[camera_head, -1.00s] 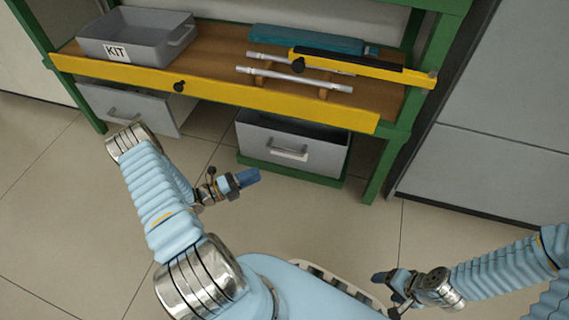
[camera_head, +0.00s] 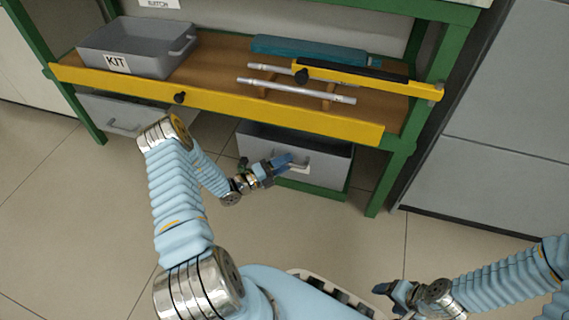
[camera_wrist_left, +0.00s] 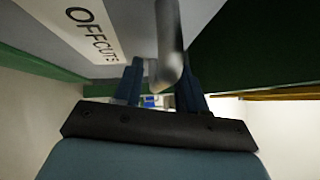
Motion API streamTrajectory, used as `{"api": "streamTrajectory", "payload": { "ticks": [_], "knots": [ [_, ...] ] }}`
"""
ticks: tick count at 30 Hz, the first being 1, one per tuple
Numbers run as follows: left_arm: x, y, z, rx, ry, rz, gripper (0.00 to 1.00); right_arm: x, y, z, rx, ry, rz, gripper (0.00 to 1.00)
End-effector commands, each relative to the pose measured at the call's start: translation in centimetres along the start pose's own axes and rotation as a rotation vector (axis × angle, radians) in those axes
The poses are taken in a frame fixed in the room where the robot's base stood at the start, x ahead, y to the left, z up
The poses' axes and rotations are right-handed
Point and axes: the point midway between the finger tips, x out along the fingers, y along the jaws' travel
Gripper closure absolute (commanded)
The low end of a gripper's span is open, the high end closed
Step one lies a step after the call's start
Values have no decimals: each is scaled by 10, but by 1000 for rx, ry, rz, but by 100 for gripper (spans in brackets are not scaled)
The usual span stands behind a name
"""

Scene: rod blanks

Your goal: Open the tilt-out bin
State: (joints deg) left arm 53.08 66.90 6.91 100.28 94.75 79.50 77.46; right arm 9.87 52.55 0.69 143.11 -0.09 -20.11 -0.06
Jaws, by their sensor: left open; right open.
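The grey bin (camera_head: 328,168) with a bar handle (camera_head: 301,170) sits under the bench on the right, in a green frame. My left gripper (camera_head: 287,162) is at the front of this bin, its blue fingers overlapping the handle in the head view. In the left wrist view the handle (camera_wrist_left: 168,38) comes down between the two open fingers (camera_wrist_left: 160,88), not clamped. The bin's grey front (camera_wrist_left: 130,20) carries a label (camera_wrist_left: 90,28) reading OFFCUTS. My right gripper (camera_head: 388,290) is open and empty, low at the right, far from the bin.
A second grey bin (camera_head: 108,112) hangs under the bench at left. A yellow front rail (camera_head: 225,103) runs above both bins. On the bench are a KIT tray (camera_head: 150,62), silver rods (camera_head: 320,94) and a teal item (camera_head: 310,48). The floor in front is clear.

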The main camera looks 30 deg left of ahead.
Motion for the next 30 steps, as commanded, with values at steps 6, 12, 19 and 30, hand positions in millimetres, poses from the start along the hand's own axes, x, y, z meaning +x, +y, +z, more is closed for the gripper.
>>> {"api": "streamTrajectory", "payload": {
  "ticks": [6,12,19,30],
  "knots": [
    [0,0,0,0,0,0,65,0,0,0,0,0,0,29],
    [0,0,0,0,1,0,96,0,0,0,0,0,0,29],
    [0,0,0,0,1,0,100,0,0,0,0,0,0,29],
    [-9,2,-8,-2,1,2,100,-1,0,0,0,0,0,29]
  ]
}}
